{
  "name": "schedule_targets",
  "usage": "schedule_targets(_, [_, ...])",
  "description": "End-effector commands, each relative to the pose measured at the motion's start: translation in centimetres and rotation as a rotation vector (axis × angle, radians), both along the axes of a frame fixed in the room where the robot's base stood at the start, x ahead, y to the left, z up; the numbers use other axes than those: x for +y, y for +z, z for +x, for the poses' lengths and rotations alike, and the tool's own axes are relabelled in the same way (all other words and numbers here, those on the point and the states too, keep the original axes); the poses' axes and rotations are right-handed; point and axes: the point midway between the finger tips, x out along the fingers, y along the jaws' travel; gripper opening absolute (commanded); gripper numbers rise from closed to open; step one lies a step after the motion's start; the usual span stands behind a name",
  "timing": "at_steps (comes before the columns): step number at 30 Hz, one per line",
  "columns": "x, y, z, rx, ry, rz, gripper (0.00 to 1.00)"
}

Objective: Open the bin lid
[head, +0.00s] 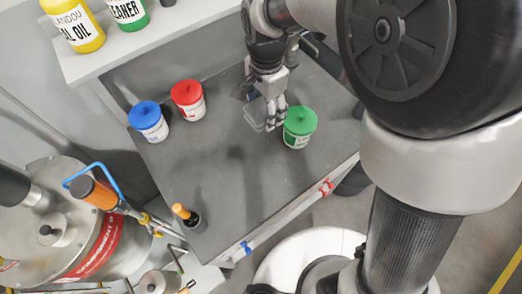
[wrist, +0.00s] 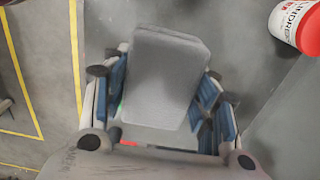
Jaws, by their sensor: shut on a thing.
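My gripper (head: 270,112) is over the dark grey table, just left of the green-lidded tub (head: 299,127). In the wrist view, my gripper (wrist: 165,95) is shut on a grey block (wrist: 170,65) with rounded corners, held between its blue-padded fingers. I cannot tell from these views which thing is the bin, and no bin lid can be made out clearly. A dark round container (head: 354,181) shows partly beyond the table's right edge, behind my arm.
On the table (head: 215,180) stand a blue-lidded tub (head: 148,121) and a red-lidded tub (head: 188,100); a red-and-white tub shows in the wrist view (wrist: 297,25). A shelf (head: 140,40) with bottles is behind. An orange-handled tool (head: 182,211) stands at the front left.

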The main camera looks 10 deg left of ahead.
Motion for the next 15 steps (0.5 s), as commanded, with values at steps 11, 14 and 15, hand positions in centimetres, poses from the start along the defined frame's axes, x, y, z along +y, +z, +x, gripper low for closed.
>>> schedule_targets(11, [0.2, -8.6, -0.4, 0.006, 0.003, -0.004, 0.35])
schedule_targets(14, [0.2, -11.3, -0.3, 0.005, 0.003, -0.003, 0.35])
schedule_targets(15, [0.2, -12.2, -0.3, 0.005, 0.003, -0.003, 0.35])
